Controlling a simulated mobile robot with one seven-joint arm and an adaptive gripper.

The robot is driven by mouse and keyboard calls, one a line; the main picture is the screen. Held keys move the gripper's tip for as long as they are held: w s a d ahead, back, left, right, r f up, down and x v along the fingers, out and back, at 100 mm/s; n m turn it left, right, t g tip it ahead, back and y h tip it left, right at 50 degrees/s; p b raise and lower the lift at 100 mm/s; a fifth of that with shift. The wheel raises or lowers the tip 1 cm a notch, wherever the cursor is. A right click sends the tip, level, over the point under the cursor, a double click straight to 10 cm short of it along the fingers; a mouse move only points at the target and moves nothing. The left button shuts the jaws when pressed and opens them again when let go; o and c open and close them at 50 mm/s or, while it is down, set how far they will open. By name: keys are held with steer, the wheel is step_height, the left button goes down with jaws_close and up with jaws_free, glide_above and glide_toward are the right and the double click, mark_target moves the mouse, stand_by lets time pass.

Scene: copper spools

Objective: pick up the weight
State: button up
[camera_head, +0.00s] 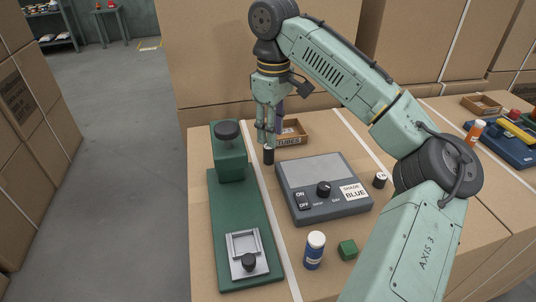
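My gripper (269,142) points down over the far part of the table, beside the green press-like stand. A small black cylinder (268,157) sits directly below the fingertips; it may be the weight. I cannot tell whether the fingers touch it. Another small dark cylinder with a pale mark (380,180) stands right of the grey control box; it could also be the weight. The spacing between the fingers is too small to read. A purple-grey item (279,115) shows beside the fingers, partly hidden by them.
The green stand (227,215) has a black knob on top and a metal plate at its near end. The grey control box (322,188) reads "SHADE BLUE". An open carton (292,134) lies behind.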

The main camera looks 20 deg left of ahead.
mark_target(268, 149)
steer(key=shift+f, duration=0.8)
steer(key=shift+w+a+f+p, duration=0.1)
steer(key=shift+a+f+p, duration=0.1)
steer(key=shift+f, duration=0.65)
steer(key=shift+w+a+f+p, duration=0.1)
steer(key=shift+a+f, duration=0.05)
steer(key=shift+f, duration=0.75)
steer(key=shift+w+a+f+p, duration=0.1)
steer(key=shift+a+f+p, duration=0.1)
steer(key=shift+f, duration=0.65)
steer(key=shift+c, duration=0.5)
jaws_close()
